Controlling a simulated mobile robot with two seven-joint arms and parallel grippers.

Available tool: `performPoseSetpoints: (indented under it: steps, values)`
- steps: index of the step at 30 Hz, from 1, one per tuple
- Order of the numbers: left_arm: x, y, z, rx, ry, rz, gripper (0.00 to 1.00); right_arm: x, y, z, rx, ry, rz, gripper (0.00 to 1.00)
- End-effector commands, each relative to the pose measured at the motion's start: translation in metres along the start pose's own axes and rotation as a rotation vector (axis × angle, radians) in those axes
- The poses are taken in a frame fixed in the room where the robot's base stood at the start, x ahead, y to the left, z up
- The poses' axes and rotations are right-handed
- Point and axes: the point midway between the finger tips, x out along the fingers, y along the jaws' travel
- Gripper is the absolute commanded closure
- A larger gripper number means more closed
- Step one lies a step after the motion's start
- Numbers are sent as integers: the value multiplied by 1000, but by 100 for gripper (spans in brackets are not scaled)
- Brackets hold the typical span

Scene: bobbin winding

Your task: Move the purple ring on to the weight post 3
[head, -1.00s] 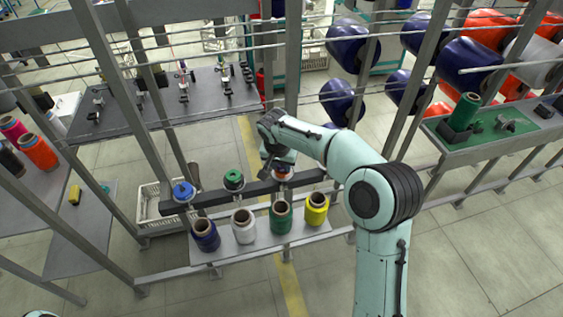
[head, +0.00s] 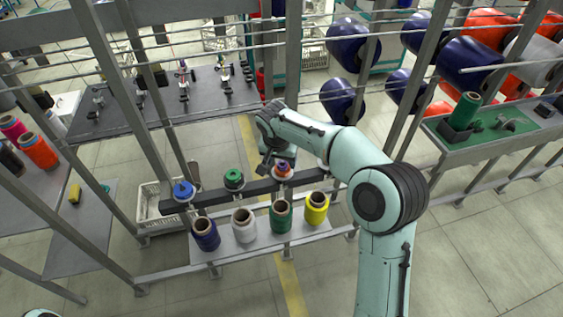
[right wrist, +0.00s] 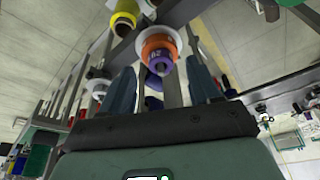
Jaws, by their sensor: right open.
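The purple ring (right wrist: 159,63) shows in the right wrist view, on the near end of a post with an orange ring (right wrist: 159,44) and a white disc behind it. In the head view the orange ring (head: 283,170) sits on the dark rail (head: 256,187), to the right of the post with a green ring (head: 233,178) and the post with a blue ring (head: 184,189). My right gripper (right wrist: 163,72) is open and empty. Its fingers point toward the purple ring, one on each side in the picture; I see no contact. My left gripper is out of view.
Blue, white, green and yellow spools (head: 316,208) stand on a grey shelf (head: 262,242) in front of the rail. Upright frame bars and thin horizontal rods stand around the rail. A green-topped table (head: 480,140) is at right. The floor at lower right is clear.

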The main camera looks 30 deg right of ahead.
Motion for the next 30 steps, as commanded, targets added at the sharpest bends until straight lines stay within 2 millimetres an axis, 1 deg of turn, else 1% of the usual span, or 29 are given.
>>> performPoseSetpoints:
  steps: [1,9,13,15,18,23,26,29,30]
  values:
    - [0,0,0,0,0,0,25,-13,-1,-1,0,5,-6,38]
    - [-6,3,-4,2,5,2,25,-74,-1,-1,0,4,-5,38]
    - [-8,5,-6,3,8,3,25,-95,-1,-1,0,3,-5,38]
    - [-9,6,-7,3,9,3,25,-103,0,-1,1,2,-3,38]
    - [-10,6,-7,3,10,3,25,-109,0,0,0,1,-2,38]
    - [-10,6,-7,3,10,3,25,-111,0,0,-1,-1,-1,38]
    - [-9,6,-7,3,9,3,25,-101,-3,4,-18,-11,-4,38]
    - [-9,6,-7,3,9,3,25,-69,-14,17,-80,-48,-16,38]
    - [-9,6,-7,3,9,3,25,-49,-20,26,-115,-72,-27,38]
